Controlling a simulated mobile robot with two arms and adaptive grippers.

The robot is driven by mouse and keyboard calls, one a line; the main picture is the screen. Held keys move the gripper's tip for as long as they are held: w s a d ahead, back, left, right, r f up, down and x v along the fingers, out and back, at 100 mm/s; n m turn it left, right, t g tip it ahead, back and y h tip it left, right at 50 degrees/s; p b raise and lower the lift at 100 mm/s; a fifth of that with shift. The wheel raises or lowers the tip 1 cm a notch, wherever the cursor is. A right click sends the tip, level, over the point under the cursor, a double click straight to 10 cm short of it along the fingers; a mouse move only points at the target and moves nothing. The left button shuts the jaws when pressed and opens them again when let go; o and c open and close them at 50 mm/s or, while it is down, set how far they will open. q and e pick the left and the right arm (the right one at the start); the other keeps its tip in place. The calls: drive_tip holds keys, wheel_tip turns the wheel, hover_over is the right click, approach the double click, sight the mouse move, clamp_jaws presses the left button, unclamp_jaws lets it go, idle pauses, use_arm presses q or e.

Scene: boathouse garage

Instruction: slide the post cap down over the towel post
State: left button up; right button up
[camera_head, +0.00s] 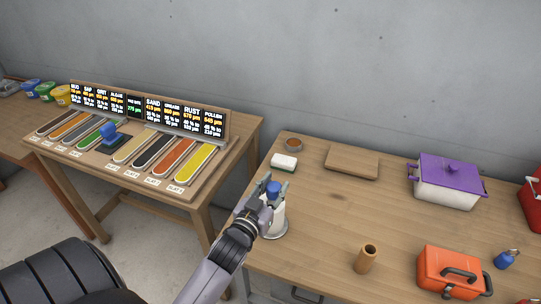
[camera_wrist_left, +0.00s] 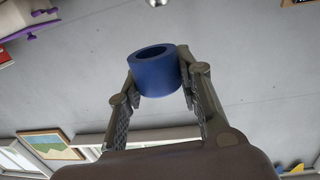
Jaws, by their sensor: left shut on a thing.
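The post cap (camera_wrist_left: 153,72) is a blue ring with an open hollow. It is pinched between the two fingers of my left gripper (camera_head: 271,189). In the head view, the blue cap (camera_head: 274,187) shows between the fingertips. A white upright cylinder on a round base (camera_head: 276,222), which looks like the towel holder, stands on the wooden table just below and behind my gripper. My fingers and wrist cover part of it. I cannot make out a bare post, nor whether the cap touches it. My right gripper is not in view.
On the table (camera_head: 320,215) are a white block (camera_head: 284,162), a brown cup (camera_head: 294,144), a wooden board (camera_head: 352,162), a wooden cylinder (camera_head: 366,258), a purple-lidded box (camera_head: 446,182), an orange case (camera_head: 450,273) and a blue bottle (camera_head: 507,259). The middle is clear.

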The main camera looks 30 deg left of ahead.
use_arm(q)
drive_tip(key=shift+w+a+r+y+p, duration=0.3)
drive_tip(key=shift+w+a+r+p, duration=0.25)
drive_tip(key=shift+a+r, duration=0.4)
drive_tip(key=shift+w, duration=0.2)
drive_tip(key=shift+r, duration=0.1)
drive_tip(key=shift+f+b, duration=0.9)
drive_tip(key=shift+f, duration=0.85)
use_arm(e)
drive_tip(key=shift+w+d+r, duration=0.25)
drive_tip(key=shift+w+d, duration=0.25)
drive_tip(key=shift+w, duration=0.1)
